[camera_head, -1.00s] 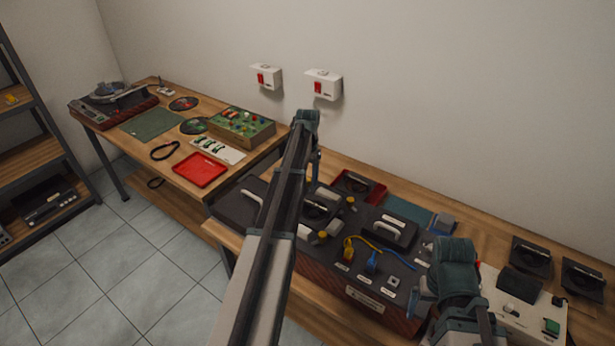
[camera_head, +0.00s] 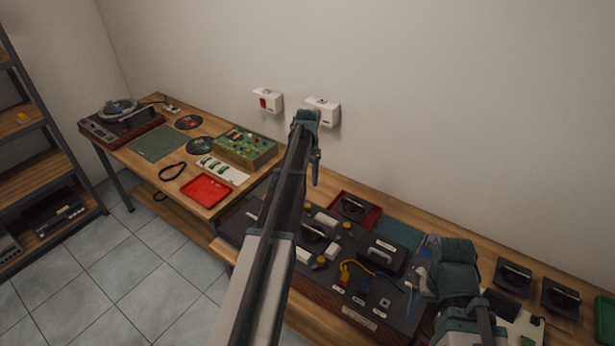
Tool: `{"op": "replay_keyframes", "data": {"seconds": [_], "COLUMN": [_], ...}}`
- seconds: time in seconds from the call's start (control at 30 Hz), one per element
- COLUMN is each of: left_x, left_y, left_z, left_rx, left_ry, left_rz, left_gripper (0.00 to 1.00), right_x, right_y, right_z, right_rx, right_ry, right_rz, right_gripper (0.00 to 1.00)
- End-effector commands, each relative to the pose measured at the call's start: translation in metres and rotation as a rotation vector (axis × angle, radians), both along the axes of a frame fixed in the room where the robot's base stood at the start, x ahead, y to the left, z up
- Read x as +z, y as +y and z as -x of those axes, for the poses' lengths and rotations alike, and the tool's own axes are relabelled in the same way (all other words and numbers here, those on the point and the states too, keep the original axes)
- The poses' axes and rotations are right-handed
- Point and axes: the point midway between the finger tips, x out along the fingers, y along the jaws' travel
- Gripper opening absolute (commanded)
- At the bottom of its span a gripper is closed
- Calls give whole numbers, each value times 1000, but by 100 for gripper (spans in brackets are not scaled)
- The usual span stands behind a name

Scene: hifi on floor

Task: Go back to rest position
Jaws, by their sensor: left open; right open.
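My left arm comes up from the bottom centre, and its gripper (camera_head: 314,168) points down above the back of the right-hand bench, below the white wall boxes. Its jaws look empty and apart from anything. My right gripper (camera_head: 421,284) is at the lower right, beside the right end of the dark hifi unit (camera_head: 362,312). It is open, and its fingers are partly hidden by its own wrist. I cannot tell whether it touches the blue cable near it. The dark unit carries handles, yellow knobs and yellow and blue cables.
Two white wall boxes (camera_head: 322,110) hang behind my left gripper. The left bench (camera_head: 145,161) holds a turntable (camera_head: 118,117), a green circuit box (camera_head: 246,146) and a red tray (camera_head: 206,190). Black handled parts (camera_head: 513,278) lie at right. A shelf (camera_head: 30,175) stands far left; the tiled floor is clear.

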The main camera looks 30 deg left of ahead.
Motion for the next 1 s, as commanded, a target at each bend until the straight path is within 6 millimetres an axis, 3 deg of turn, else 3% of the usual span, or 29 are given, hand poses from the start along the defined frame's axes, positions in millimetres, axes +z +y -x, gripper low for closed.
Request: {"op": "replay_keyframes", "data": {"seconds": [0.53, 0.63, 0.77, 0.87, 1.0], "left_x": [2, -1, -15, -30, -51], "left_y": [0, -12, -68, -133, -220], "left_z": [0, 4, 22, 49, 101], "left_rx": [0, -7, -35, -69, -118], "left_ry": [0, 2, 9, 18, 30], "left_rz": [0, -1, -7, -18, -38], "left_gripper": [62, 62, 62, 62, 62], "right_x": [2, -1, -15, -30, -51], "right_y": [0, 0, 0, 0, 0], "right_z": [0, 0, 0, 0, 0], "right_rx": [-1, -1, 0, 2, 4], "right_ry": [0, 0, 0, 0, 0], "right_rz": [0, 0, 0, 0, 1], "right_gripper": [100, 100, 100, 100, 100]}}
